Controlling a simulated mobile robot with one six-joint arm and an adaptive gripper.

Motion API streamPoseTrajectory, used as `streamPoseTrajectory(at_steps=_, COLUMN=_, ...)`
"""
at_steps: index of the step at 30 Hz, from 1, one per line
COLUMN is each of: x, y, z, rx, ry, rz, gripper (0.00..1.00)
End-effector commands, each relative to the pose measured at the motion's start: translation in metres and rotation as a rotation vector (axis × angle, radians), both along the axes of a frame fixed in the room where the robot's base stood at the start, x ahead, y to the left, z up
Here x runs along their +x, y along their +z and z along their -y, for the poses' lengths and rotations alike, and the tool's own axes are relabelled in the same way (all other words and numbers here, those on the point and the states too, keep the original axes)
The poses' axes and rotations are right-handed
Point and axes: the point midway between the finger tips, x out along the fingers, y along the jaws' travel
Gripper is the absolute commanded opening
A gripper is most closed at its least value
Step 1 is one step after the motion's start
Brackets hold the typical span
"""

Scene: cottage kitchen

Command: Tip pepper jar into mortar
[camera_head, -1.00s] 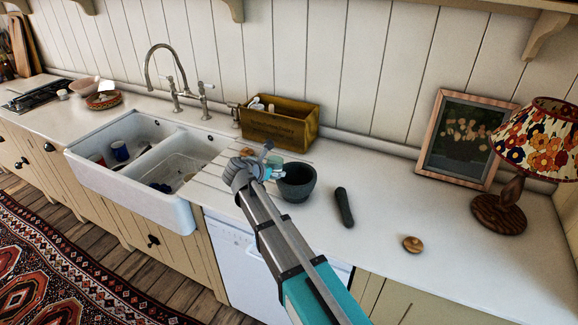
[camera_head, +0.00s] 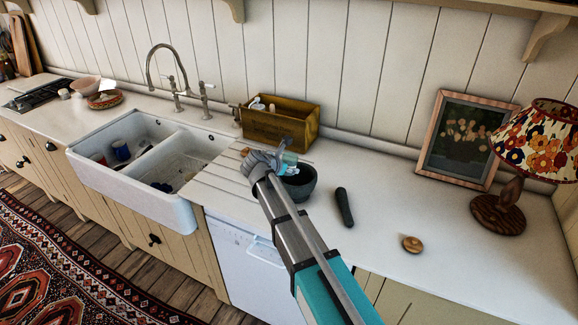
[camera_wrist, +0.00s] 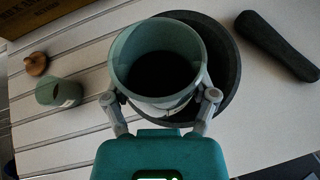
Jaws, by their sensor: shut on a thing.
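My gripper (camera_head: 278,161) is shut on a pale green glass jar (camera_head: 290,158), with a finger on each side of it. In the wrist view the jar (camera_wrist: 122,74) shows its open mouth and a dark inside; its contents cannot be told apart. The dark stone mortar (camera_head: 302,186) stands on the counter below and behind the jar, partly hidden by my gripper. In the wrist view the jar overlaps much of the mortar (camera_wrist: 229,75), whose right rim shows. I see no pepper falling.
A dark pestle (camera_head: 344,207) lies right of the mortar, and a round wooden piece (camera_head: 412,244) lies farther right. A small green jar (camera_wrist: 58,93) is left in the wrist view, near a wooden knob (camera_wrist: 36,64). A wooden crate (camera_head: 275,125) stands behind; the sink (camera_head: 185,212) is left.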

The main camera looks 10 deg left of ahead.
Motion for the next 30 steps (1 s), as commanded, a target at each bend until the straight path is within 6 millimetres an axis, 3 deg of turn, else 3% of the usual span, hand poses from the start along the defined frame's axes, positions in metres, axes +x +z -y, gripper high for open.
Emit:
streamPoseTrajectory(at_steps=10, x=-0.002, y=0.009, z=-0.004, rx=0.161, ry=-0.001, rz=-0.091, gripper=0.23)
streamPoseTrajectory(at_steps=30, x=-0.006, y=0.01, z=-0.01, rx=0.529, ry=-0.004, rz=-0.303, gripper=0.23)
